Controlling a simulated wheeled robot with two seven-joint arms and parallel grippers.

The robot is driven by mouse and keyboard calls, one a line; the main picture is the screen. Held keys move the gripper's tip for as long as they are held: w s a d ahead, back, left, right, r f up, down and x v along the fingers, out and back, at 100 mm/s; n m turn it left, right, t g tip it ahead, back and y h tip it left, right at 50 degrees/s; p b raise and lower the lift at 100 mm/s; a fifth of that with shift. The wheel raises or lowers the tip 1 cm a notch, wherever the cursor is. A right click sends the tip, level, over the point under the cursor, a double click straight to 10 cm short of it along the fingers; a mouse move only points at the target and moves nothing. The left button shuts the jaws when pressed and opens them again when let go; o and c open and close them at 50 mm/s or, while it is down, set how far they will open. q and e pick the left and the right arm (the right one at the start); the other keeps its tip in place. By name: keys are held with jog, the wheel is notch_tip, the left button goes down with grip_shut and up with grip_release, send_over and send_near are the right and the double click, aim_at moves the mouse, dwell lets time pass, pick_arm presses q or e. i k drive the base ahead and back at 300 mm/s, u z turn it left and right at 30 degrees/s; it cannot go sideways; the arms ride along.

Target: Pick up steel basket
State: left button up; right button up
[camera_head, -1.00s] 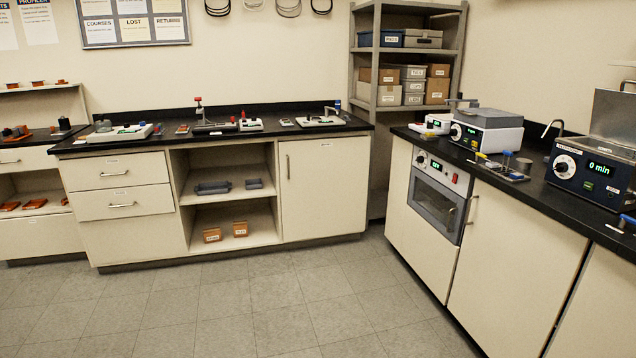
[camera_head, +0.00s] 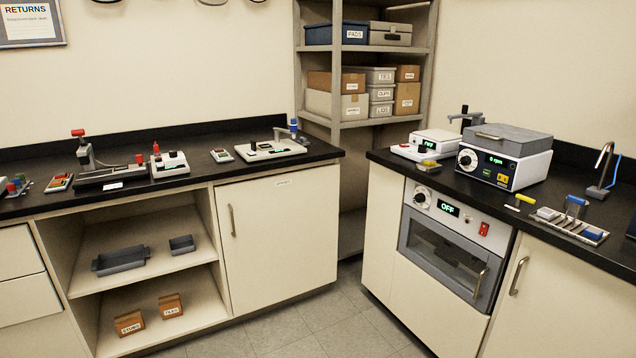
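I cannot make out a steel basket for certain in this view. A long grey tray (camera_head: 121,260) and a smaller grey tray (camera_head: 182,245) sit on the upper level of the open cabinet at left; whether either is of steel is unclear. On the right counter, a flat grey tray with blue-topped items (camera_head: 570,226) lies near the front edge. Neither of my grippers is in view.
The left counter (camera_head: 225,145) carries several small instruments. The right counter (camera_head: 590,240) holds a white device reading 0 rpm (camera_head: 503,158) and a faucet (camera_head: 604,170). An oven (camera_head: 452,240) is built in below. A shelf rack (camera_head: 425,80) stands in the corner. Floor (camera_head: 300,330) shows between the cabinets.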

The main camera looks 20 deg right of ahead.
aim_at(574, 228)
jog(key=z, duration=0.3)
jog(key=i, duration=2.25)
jog(key=z, duration=1.8)
jog(key=i, duration=1.1)
jog(key=z, duration=1.2)
jog(key=i, duration=0.3)
jog(key=z, duration=0.25)
